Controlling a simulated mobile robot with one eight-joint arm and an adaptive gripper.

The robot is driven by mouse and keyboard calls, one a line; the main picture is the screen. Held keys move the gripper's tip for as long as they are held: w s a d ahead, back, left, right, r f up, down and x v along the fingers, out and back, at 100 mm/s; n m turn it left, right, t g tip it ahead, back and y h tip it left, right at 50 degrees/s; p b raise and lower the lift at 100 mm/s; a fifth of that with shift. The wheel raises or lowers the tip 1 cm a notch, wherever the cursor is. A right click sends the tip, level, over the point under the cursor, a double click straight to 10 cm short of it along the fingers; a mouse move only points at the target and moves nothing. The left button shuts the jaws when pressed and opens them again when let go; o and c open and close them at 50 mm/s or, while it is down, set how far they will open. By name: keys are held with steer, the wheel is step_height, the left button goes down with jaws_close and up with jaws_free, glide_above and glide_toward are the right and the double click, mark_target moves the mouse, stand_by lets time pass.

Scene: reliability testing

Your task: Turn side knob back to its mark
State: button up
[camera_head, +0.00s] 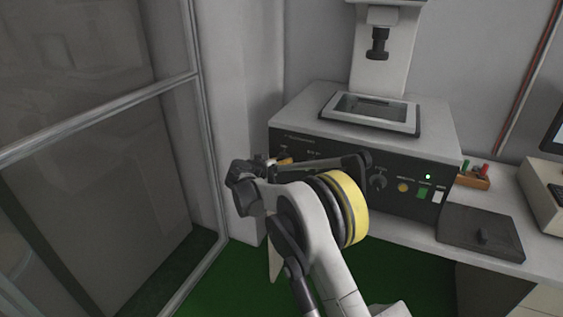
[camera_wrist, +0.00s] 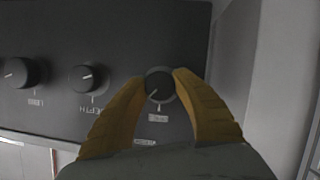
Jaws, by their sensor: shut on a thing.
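The side knob (camera_wrist: 159,86) is the dark round one nearest the panel's right edge in the wrist view. Its white pointer line slants to the lower left. A small light label (camera_wrist: 158,117) sits just below it. My gripper (camera_wrist: 160,88) has its two yellow fingers on either side of the knob, shut on it. In the head view my gripper (camera_head: 284,161) is at the left end of the machine's dark front panel (camera_head: 325,157). There my arm and gripper hide the side knob.
Two more knobs, one labelled DEPTH (camera_wrist: 88,78) and one farther left (camera_wrist: 20,73), sit beside it in the wrist view. The machine (camera_head: 300,108) stands on a bench with a green lamp lit. A glass-panelled frame (camera_head: 197,75) stands left of my arm.

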steer(key=n+h, duration=0.2)
steer(key=n, duration=0.1)
steer(key=shift+d+n+h, duration=0.1)
steer(key=shift+n+h, duration=0.7)
steer(key=shift+n, duration=0.5)
steer(key=o, duration=1.2)
steer(key=shift+w, duration=0.1)
steer(key=v, duration=1.2)
